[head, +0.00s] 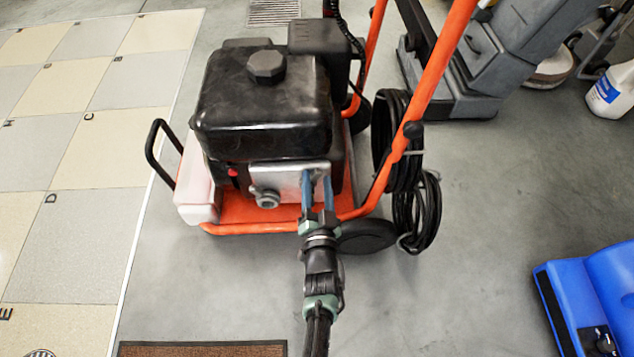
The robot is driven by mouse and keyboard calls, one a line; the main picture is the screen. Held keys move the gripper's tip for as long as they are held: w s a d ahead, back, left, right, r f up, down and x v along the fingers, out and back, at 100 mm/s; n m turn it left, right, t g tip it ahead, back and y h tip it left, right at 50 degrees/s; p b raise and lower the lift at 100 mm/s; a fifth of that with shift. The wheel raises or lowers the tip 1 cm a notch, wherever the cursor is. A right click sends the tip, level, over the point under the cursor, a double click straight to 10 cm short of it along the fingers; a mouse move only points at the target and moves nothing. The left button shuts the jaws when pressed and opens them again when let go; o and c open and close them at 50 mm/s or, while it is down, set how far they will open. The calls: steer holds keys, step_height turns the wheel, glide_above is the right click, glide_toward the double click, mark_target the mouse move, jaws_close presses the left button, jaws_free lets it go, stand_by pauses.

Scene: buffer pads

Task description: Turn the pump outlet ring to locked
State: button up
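The pump (265,110) is a black motor unit on an orange wheeled frame in the middle of the head view. A silver plate (287,180) is on its front. A grey round fitting (267,199), which looks like the outlet ring, sticks out low on this plate. Its locked or unlocked marking is too small to read. My gripper (317,178) reaches in from below, with two blue fingers spread apart in front of the plate's right end. It is right of the ring and appears empty. Whether the fingers touch the plate cannot be told.
Orange handle bars (432,85) and a coiled black hose (414,210) stand right of the pump. A white tank (197,185) and black side handle (155,150) are at its left.

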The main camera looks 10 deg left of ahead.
steer(key=p+v, duration=0.6)
steer(key=v, duration=0.7)
steer(key=shift+r, duration=0.1)
